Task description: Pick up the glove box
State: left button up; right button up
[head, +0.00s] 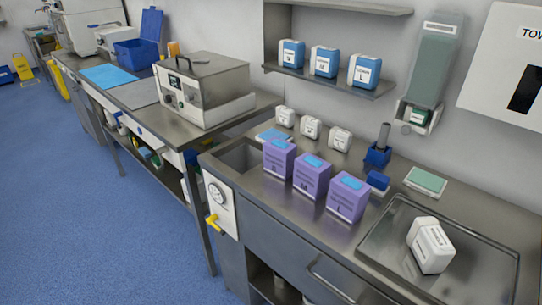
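Three purple boxes with blue tops stand upright in a slanting row on the steel counter; they look like glove boxes. The left box (278,158) is beside the sink basin. The middle box (311,176) stands between the other two. The right box (347,197), which seems marked "L", is nearest the steel tray. The small print is too blurred to read. Neither of my grippers is in view.
A white bottle (430,246) is in the steel tray (378,251) at right. White containers (311,127) and a dark blue holder (377,156) are behind the boxes. A steel machine (203,88) stands left; blue floor (75,220) is clear.

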aim_at(279, 155)
jog(key=j+z, duration=0.25)
jog(key=z, duration=0.15)
jog(key=j+z, duration=0.25)
jog(key=z, duration=0.2)
jog(key=j+z, duration=0.4)
jog(key=i+l, duration=0.05)
jog(key=l, duration=0.05)
